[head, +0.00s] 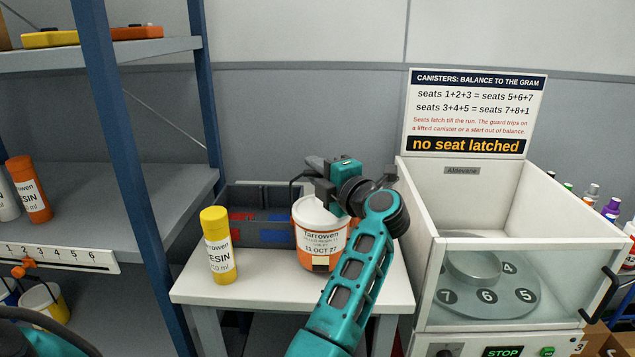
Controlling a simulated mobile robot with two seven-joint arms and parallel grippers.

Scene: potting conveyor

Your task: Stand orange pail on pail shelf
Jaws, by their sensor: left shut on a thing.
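The orange pail (318,250) is white with an orange band and a "Tarrowen" label dated 11 OCT 27. It is upright over the small white table (380,291); I cannot tell whether its base touches. My left gripper (326,192) is shut on the pail at its top rim, and hides part of the rim. The shelf rack stands at the left. A white and yellow pail (45,303) is low in it, below a strip numbered 1 to 6 (60,256). No shelf in view is labelled as the pail shelf. My right gripper is out of view.
A yellow bottle (218,247) stands on the table left of the pail, with a dark crate (262,203) behind. A blue rack post (135,180) separates table and shelves. An orange bottle (29,190) stands on the middle shelf. A white canister machine (505,190) is at the right.

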